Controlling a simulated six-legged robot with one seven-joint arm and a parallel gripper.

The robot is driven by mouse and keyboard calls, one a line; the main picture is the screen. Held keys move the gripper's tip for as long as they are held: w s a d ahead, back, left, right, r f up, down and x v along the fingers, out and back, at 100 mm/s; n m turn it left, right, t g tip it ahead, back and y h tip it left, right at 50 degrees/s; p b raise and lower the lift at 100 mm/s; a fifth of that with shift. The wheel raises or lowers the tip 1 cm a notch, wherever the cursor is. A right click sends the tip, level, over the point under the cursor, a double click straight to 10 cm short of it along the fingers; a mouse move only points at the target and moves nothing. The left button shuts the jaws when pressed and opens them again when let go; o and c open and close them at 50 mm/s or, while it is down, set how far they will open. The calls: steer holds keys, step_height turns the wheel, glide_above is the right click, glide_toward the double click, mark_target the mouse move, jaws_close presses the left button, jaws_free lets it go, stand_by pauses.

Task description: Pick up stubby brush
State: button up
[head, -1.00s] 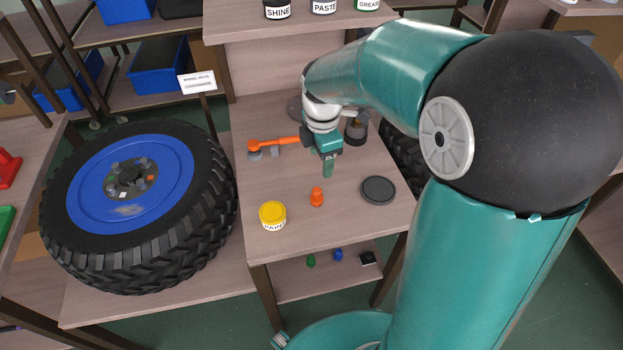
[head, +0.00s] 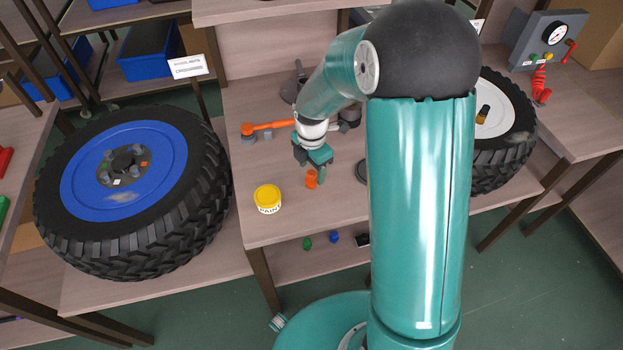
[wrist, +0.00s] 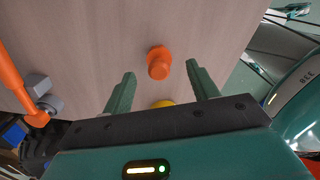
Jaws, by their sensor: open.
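A small upright orange piece (head: 311,180), which I take for the stubby brush, stands on the wooden table; no bristles can be made out. My gripper (head: 311,168) is open and empty, right beside and above it in the head view. In the wrist view the orange piece (wrist: 159,63) shows between the lines of my two green fingers (wrist: 160,72), near their tips. I cannot tell whether it is between the fingertips in depth, and no contact is visible.
A yellow paint pot (head: 267,198) stands left of the orange piece. A long orange-handled tool (head: 268,127) lies farther back. A dark round lid (head: 361,171) is partly hidden by my arm. A large blue-rimmed wheel (head: 125,180) is left of the table.

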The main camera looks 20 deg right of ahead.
mark_target(311, 172)
step_height(311, 172, down, 4)
steer(key=shift+f, duration=0.1)
steer(key=c, duration=1.1)
steer(key=shift+w+r, duration=0.1)
steer(key=shift+r, duration=0.25)
steer(key=r, duration=0.3)
steer(key=shift+s+r, duration=0.15)
steer(key=shift+s, duration=0.1)
steer(key=s+r, duration=0.3)
steer(key=s, duration=0.1)
steer(key=s+r, duration=0.3)
steer(key=s, duration=0.2)
steer(key=s+r, duration=0.3)
steer(key=s, duration=0.1)
steer(key=shift+s+r, duration=0.1)
steer(key=shift+s, duration=0.2)
